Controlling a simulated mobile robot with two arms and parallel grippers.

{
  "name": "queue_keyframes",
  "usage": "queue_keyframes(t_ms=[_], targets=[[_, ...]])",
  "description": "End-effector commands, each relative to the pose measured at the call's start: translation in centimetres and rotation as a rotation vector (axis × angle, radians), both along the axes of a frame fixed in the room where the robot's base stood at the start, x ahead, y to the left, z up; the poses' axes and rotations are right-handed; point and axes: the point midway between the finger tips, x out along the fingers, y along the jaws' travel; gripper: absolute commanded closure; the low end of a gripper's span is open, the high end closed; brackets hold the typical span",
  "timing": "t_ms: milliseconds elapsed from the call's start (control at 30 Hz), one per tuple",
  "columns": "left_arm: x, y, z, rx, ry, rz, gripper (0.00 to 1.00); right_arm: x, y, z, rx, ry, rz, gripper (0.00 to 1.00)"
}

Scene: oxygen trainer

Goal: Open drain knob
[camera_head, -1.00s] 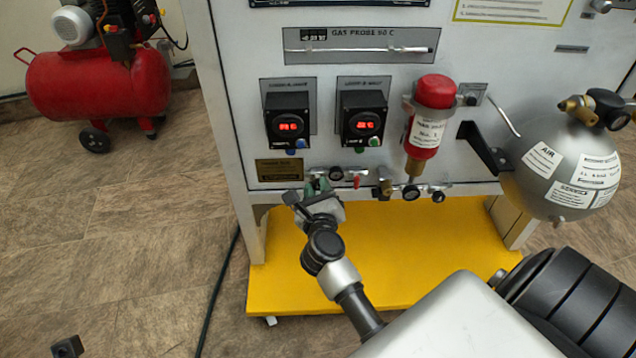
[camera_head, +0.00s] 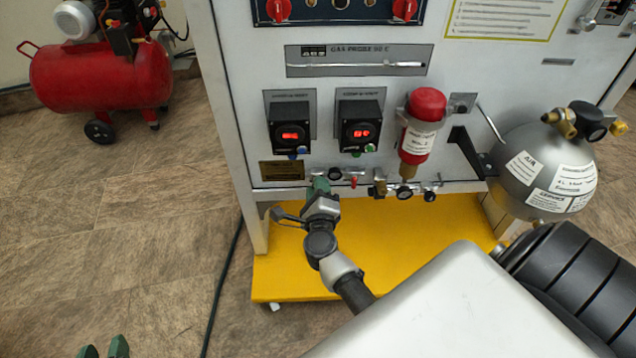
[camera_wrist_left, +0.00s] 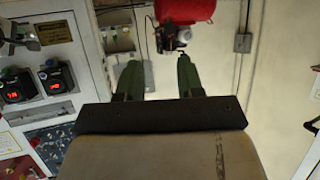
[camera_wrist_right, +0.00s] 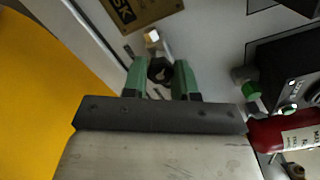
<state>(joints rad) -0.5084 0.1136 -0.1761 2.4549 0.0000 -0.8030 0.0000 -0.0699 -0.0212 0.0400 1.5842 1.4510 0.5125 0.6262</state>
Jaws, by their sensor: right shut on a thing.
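My right gripper (camera_head: 320,186) is at the lower left edge of the trainer's panel, near the left end of the row of fittings. In the right wrist view its green fingers (camera_wrist_right: 160,78) are closed on both sides of a black knob, the drain knob (camera_wrist_right: 160,69). In the head view the gripper hides this knob. My left gripper (camera_head: 104,349) shows at the bottom left edge of the head view, over the floor. In the left wrist view its fingers (camera_wrist_left: 158,82) are wide apart with nothing between them.
Other valves and a red lever (camera_head: 354,182) sit right of my right gripper. A red filter housing (camera_head: 424,117) and a grey air sphere (camera_head: 537,165) are further right. A yellow base (camera_head: 290,270) lies below. A red compressor (camera_head: 100,75) stands far left.

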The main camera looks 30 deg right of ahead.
Motion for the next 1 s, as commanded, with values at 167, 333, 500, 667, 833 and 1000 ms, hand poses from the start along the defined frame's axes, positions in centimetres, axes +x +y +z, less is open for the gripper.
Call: queue_keyframes(t_ms=[167, 333, 500, 667, 833, 1000], targets=[[-3.4, 1.5, -2.6, 0.071, 0.31, 0.022, 0.63, 0.1, 0.1, 0.4, -0.101, 0.063, 0.002, 0.96], [-7.6, 3.0, -4.4, 0.133, 0.604, 0.045, 0.63, 0.1, 0.1, 0.4, -0.201, 0.125, 0.002, 0.96], [-11.0, 4.1, -4.6, 0.176, 0.812, 0.06, 0.63, 0.1, 0.1, 0.4, -0.306, 0.189, 0.002, 0.96], [-10.9, 4.0, -3.5, 0.174, 0.806, 0.059, 0.63, 0.1, 0.1, 0.3, -0.399, 0.246, 0.003, 0.96], [-10.2, 3.9, -5.3, 0.175, 0.823, 0.057, 0.63, 0.1, 0.1, 0.4, -0.508, 0.313, 0.002, 0.96], [-9.2, 3.7, -9.6, 0.179, 0.845, 0.053, 0.63, 0.1, 0.1, 0.3, -0.631, 0.39, 0.002, 0.96]])
